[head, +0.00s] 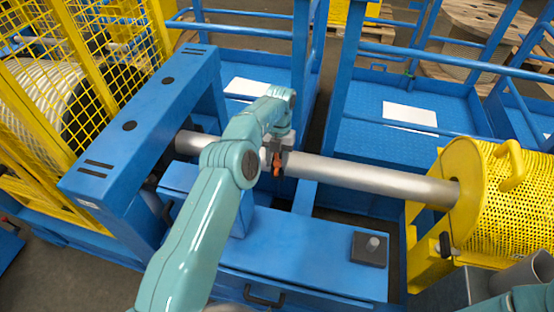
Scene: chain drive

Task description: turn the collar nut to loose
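A long grey shaft (375,178) runs from the blue housing (140,120) on the left to the yellow perforated guard (505,195) on the right. My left gripper (278,164), with orange fingertips, is at the shaft near its middle, seen from above and partly behind my teal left arm. I cannot make out the collar nut clearly; my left arm and gripper cover that part of the shaft. Whether the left fingers are open or shut on something does not show.
A blue bench (310,250) lies below the shaft, with a dark block and short grey peg (370,247) on its right end. Blue railings (440,62) and platforms stand behind. A yellow mesh cage (110,45) is at the left. The yellow guard has a handle (512,165).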

